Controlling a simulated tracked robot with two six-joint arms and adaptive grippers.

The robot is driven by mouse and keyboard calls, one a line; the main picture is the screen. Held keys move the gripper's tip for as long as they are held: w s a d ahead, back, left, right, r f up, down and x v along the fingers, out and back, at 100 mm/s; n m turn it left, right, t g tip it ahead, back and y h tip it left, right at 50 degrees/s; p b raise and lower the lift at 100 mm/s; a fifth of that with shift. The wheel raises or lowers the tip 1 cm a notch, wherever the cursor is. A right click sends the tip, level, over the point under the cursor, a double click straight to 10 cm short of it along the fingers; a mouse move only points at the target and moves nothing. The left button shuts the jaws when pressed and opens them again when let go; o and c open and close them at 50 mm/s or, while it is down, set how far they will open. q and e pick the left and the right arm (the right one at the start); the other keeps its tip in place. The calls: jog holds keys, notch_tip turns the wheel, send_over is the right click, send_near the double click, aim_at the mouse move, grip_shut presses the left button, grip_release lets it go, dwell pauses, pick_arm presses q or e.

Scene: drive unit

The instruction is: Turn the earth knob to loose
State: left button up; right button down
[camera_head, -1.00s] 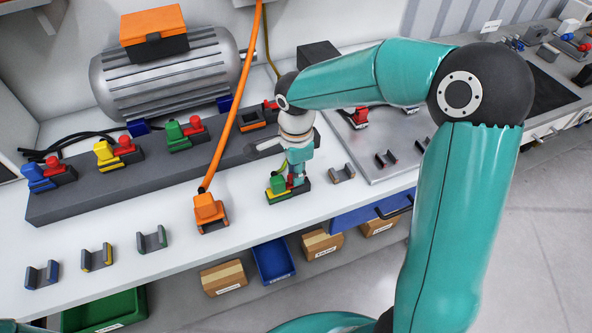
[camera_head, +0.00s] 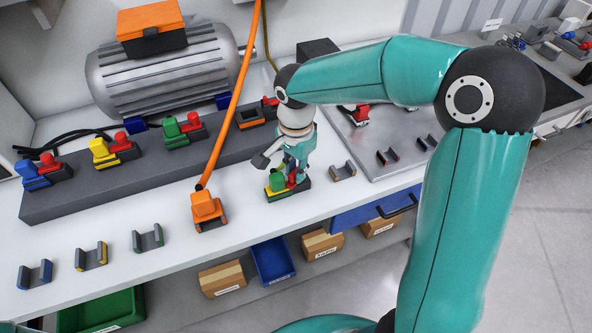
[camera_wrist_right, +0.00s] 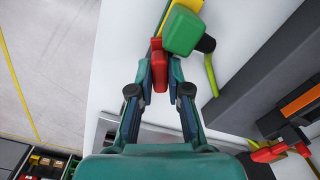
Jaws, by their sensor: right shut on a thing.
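The earth connector, a green block with a yellow part (camera_head: 276,184), sits on a dark base near the table's front edge. Its red knob (camera_head: 292,181) is mostly covered by my right gripper (camera_head: 296,168), which points down over it. In the right wrist view my right gripper (camera_wrist_right: 159,78) has its two fingers on either side of the red knob (camera_wrist_right: 158,62) and is shut on it. The green block (camera_wrist_right: 183,31) stands beside the fingers there. My left gripper is not in view.
A dark rail (camera_head: 70,199) carries blue, yellow and green connectors with red knobs, behind the work spot. An orange connector (camera_head: 208,210) with an orange cable stands to the left. A small grey clip (camera_head: 343,170) lies to the right. A metal plate (camera_head: 383,172) lies farther right.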

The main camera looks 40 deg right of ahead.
jog(key=n+b, duration=0.1)
jog(key=n, duration=0.5)
jog(key=shift+w+r, duration=0.1)
jog(key=n, duration=0.6)
jog(key=shift+n, duration=0.3)
jog(key=c, duration=1.2)
grip_release()
jog(key=shift+o, duration=0.4)
